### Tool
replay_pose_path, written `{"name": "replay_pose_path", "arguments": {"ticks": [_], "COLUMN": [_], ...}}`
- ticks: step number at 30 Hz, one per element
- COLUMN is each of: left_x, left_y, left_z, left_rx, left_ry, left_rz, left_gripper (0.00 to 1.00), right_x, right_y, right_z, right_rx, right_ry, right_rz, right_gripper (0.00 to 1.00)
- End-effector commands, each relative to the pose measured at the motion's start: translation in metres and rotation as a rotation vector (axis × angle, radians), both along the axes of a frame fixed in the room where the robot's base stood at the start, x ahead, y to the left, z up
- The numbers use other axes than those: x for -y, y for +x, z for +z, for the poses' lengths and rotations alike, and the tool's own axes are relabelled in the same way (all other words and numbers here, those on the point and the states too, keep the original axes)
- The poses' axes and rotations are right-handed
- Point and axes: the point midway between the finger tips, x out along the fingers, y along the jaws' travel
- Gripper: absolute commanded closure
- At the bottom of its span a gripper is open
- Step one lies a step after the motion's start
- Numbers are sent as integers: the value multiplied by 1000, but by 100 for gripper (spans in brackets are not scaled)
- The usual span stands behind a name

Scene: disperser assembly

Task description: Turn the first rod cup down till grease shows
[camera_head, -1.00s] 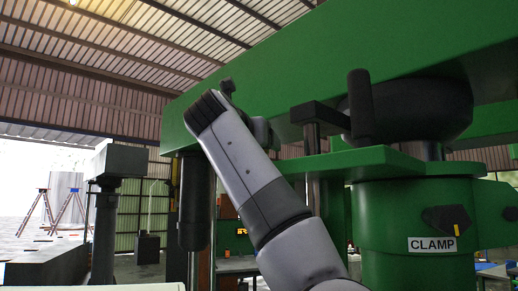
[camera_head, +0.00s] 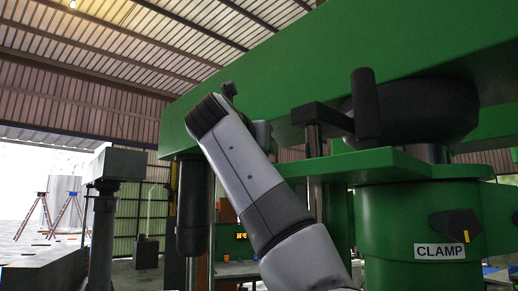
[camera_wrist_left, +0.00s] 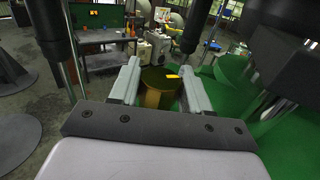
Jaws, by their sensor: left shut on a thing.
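In the left wrist view a round brass-coloured cup (camera_wrist_left: 154,96) stands between the two grey fingers of my left gripper (camera_wrist_left: 160,82). The fingers are shut on its sides. My right gripper is in neither view.
A green column with a CLAMP label (camera_head: 440,251) and a black lever (camera_head: 364,105) stand close right of my arm. A dark cylinder (camera_head: 192,210) hangs from the beam at left. A workbench (camera_wrist_left: 105,58) is further back.

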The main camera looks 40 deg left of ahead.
Motion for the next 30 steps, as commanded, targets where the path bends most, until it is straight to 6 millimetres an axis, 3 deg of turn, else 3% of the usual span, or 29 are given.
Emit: {"name": "replay_pose_path", "arguments": {"ticks": [8, 30], "left_x": [-1, 0], "left_y": [-1, 0], "left_z": [0, 0], "left_rx": [1, 1], "left_ry": [-2, 0], "left_rz": [-110, -686], "left_gripper": [83, 83], "right_x": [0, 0], "right_y": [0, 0], "right_z": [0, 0], "right_rx": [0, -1], "right_ry": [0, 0], "right_rz": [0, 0], "right_gripper": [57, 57]}}
